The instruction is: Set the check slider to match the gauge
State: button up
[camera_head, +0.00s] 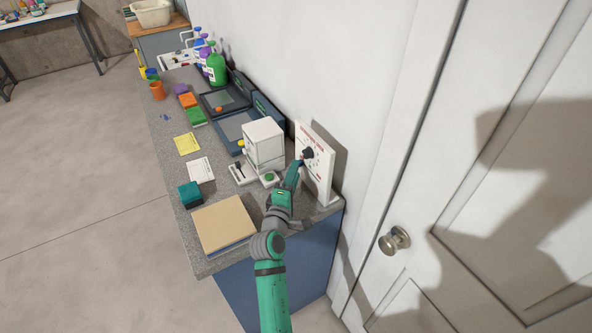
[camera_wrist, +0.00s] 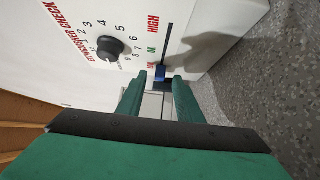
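The white check panel (camera_head: 316,163) stands upright at the right end of the counter. In the wrist view the panel (camera_wrist: 72,60) reads "EXTINGUISHER CHECK" and has a black round dial (camera_wrist: 110,48) ringed by numbers. Beside it is a dark slider slot (camera_wrist: 168,42), with HIGH toward the top of the picture and OK below; the label at the other end is mostly hidden. The blue slider knob (camera_wrist: 160,73) sits at that lower end. My gripper (camera_wrist: 159,82) is open, its green fingertips to either side of the knob; contact is unclear. I cannot make out a gauge.
A white boxy device (camera_head: 264,145) stands left of the panel. A tan book (camera_head: 224,226) lies on the grey counter (camera_head: 235,192) near its front corner, and a teal block (camera_head: 190,195) beyond it. A door with a round handle (camera_head: 394,241) is at right.

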jog(key=shift+x, duration=1.05)
